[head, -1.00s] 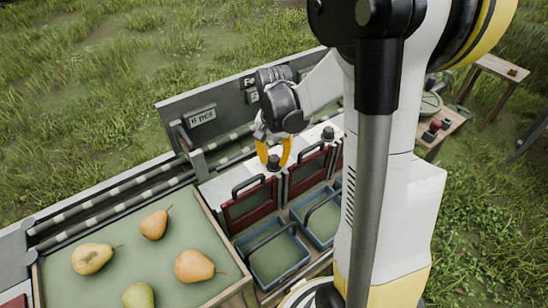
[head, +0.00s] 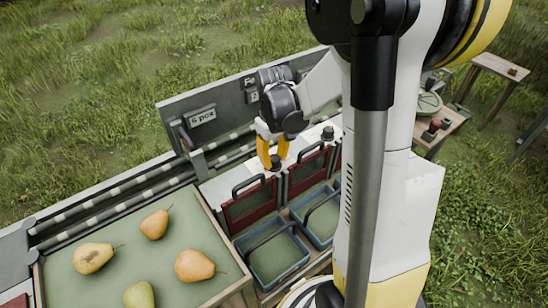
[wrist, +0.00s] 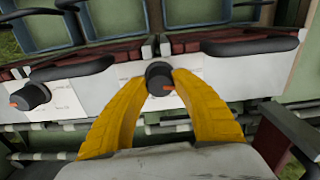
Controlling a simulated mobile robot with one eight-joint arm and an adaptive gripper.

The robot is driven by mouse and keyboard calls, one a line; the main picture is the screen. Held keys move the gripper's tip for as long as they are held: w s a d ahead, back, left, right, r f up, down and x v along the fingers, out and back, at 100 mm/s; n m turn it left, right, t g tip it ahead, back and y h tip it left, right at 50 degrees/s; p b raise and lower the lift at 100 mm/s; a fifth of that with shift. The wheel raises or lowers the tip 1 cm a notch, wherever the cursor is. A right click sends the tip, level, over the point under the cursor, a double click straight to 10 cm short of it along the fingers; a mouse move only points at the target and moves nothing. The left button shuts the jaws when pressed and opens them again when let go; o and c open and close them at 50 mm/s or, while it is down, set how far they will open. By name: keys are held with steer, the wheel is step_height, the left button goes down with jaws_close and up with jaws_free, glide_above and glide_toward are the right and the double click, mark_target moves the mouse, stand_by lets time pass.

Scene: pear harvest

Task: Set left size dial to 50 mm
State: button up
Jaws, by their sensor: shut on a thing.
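The left size dial (head: 275,162) is a dark round knob on a white panel (head: 232,190). My gripper (head: 271,162) has its two yellow fingers shut on this dial from above. In the wrist view the dial (wrist: 159,79) sits between the fingertips of my gripper (wrist: 160,80), and an orange mark shows on its near side. The scale marks around it are too small or covered to read. A second dial (head: 327,133), of the same kind, stands farther right on the panel; in the wrist view that dial (wrist: 32,95) is at the left, with an orange pointer.
Dark red gates with black handles (head: 250,204) stand close in front of the dials. Blue baskets (head: 278,258) sit below them. A green tray (head: 180,275) with several pears is at the left. A rail and a "6 pcs" sign (head: 202,117) are behind.

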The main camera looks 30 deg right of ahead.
mark_target(274, 158)
steer(key=shift+n, duration=1.1)
steer(key=o, duration=1.2)
step_height(274, 158, up, 12)
